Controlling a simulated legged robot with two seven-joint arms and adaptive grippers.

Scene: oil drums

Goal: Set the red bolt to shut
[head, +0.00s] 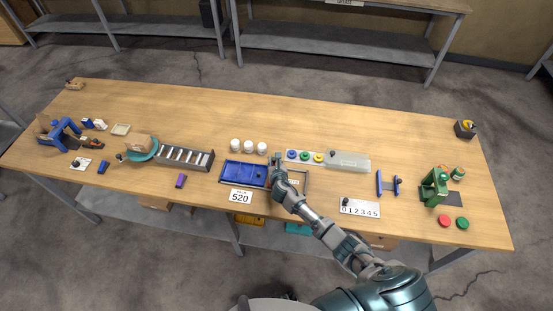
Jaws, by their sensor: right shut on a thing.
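My right gripper (276,164) reaches in over the middle of the table, at the right end of the blue tray (232,178) and the left end of the light strip with coloured knobs (303,161). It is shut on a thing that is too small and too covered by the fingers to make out. I cannot pick out a red bolt for certain, nor tell its setting. A brown open frame (305,184) lies just right of the gripper, partly behind my forearm. My left gripper is not in view.
Three white pots (248,147) stand behind the blue tray. A number card (359,208), blue uprights (379,183) and a green press (433,188) stand to the right. A grey slotted rack (186,158) stands left. The table's back strip is mostly clear.

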